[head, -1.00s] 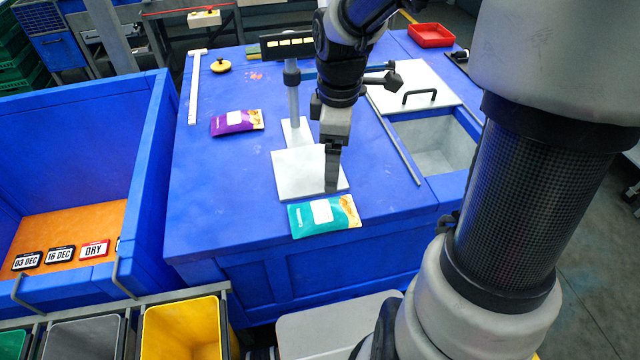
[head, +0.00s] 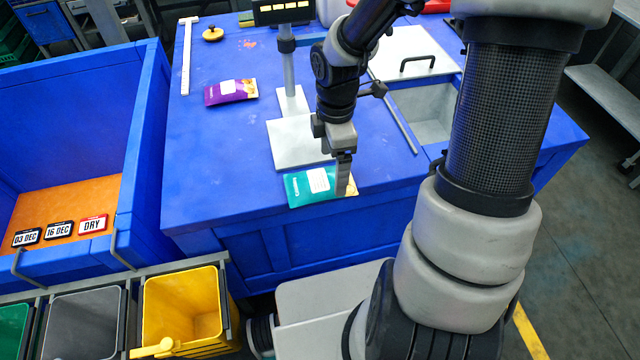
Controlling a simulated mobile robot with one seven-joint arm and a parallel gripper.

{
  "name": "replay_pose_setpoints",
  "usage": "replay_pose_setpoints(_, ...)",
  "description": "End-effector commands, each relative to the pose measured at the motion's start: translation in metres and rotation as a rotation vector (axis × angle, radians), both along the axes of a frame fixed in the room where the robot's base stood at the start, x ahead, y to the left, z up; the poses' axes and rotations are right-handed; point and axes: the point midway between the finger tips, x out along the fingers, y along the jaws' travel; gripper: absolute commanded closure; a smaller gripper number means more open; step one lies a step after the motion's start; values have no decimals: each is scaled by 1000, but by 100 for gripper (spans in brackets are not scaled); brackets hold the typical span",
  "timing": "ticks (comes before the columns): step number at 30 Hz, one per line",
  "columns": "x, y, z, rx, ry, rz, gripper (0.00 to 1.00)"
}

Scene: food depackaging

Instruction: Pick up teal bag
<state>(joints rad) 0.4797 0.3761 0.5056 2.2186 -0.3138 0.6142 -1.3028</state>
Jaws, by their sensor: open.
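The teal bag (head: 311,187) lies flat at the front edge of the blue table, with a white label on it and an orange-tan patterned right end. My gripper (head: 343,190) is pointing down at the bag's right end, with its fingers in front of that end and hiding part of it. The fingers are seen nearly edge-on; they are open. I cannot tell from this view whether they touch the bag or straddle it.
A scale with a white plate (head: 291,148) and a post stands just behind the bag. A purple bag (head: 230,92) lies farther left on the blue table (head: 210,150). A blue crate (head: 145,130) is at left; a yellow bin (head: 160,310) stands in front.

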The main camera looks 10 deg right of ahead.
Motion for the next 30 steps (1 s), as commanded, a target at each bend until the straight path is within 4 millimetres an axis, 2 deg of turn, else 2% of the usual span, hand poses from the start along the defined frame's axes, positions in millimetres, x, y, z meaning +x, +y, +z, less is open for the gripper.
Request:
replay_pose_setpoints(10, 3, 1, -45, 2, 2, 1, 14)
replay_pose_setpoints(14, 3, 0, -52, 1, 0, 0, 14)
replay_pose_setpoints(20, 3, 0, -52, 1, -1, -1, 14)
replay_pose_setpoints(27, 3, 0, -52, 1, -1, -1, 49)
replay_pose_setpoints(30, 3, 0, -52, 1, -1, -1, 49)
